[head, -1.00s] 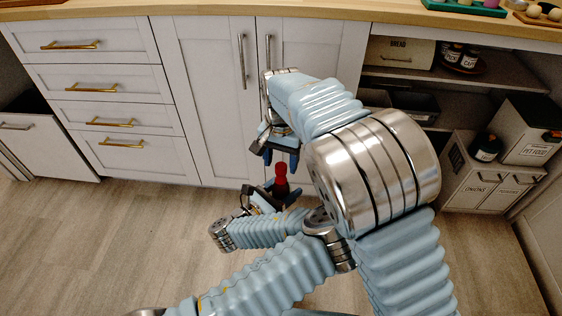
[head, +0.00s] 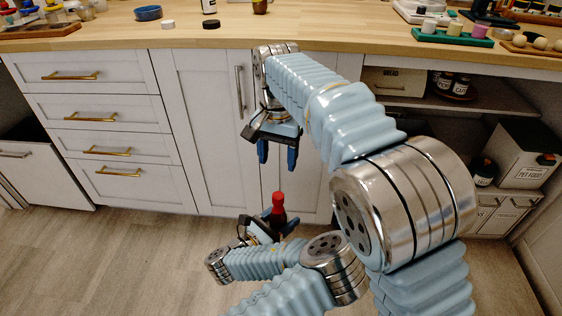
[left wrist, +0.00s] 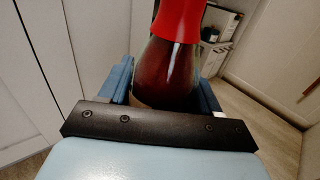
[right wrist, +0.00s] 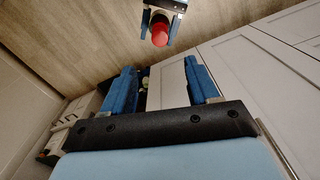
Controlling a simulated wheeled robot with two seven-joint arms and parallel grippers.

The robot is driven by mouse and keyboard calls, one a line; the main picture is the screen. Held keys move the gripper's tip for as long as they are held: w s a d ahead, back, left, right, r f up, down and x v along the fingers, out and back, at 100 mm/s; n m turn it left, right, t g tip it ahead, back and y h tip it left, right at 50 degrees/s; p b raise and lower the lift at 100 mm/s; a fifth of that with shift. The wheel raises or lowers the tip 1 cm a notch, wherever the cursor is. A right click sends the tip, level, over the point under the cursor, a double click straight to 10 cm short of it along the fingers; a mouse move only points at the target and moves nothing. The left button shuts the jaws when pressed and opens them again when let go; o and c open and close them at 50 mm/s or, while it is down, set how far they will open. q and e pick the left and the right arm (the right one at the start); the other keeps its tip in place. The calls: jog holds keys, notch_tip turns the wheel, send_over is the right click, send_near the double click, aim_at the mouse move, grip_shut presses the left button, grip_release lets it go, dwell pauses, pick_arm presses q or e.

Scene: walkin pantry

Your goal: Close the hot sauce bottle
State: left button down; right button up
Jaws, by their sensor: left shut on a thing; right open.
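The hot sauce bottle is dark red glass with a red top; its red top (head: 279,200) shows low in the head view. My left gripper (head: 266,222) is shut around the bottle and holds it upright in front of the cabinet doors. In the left wrist view, the bottle body (left wrist: 167,75) sits between the fingers and the red top (left wrist: 180,18) covers its neck. Whether that top is fully seated cannot be told. My right gripper (head: 277,155) is open and empty above the bottle. The right wrist view shows the red top (right wrist: 160,36) beyond its fingers, apart from them.
The wooden counter (head: 330,32) runs behind my right gripper. On it are a blue bowl (head: 148,13), a white lid (head: 168,25), a black lid (head: 211,24) and a green tray (head: 456,38). White cabinet doors (head: 208,130) stand close behind. The floor (head: 130,255) at left is clear.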

jog(key=w+d+f+y, duration=0.1)
jog(key=d+f, duration=0.5)
jog(key=f, duration=0.7)
jog(key=w+d+f, duration=0.1)
jog(key=d+f, duration=0.4)
jog(key=f, duration=0.7)
jog(key=s+d+f+n, duration=0.1)
jog(key=s+d+f, duration=0.1)
jog(key=s+f, duration=0.3)
jog(key=s+d+f, duration=0.2)
jog(key=d+f, duration=0.1)
jog(key=f, duration=0.3)
jog(key=s+f+y, duration=0.1)
jog(key=s+f, duration=0.1)
jog(key=s, duration=0.5)
jog(key=s+f+y, duration=0.2)
jog(key=s+f, duration=0.1)
jog(key=s, duration=0.4)
jog(key=shift+s+n+t, duration=0.2)
jog(key=shift+n+t, duration=0.1)
jog(key=shift+d, duration=0.1)
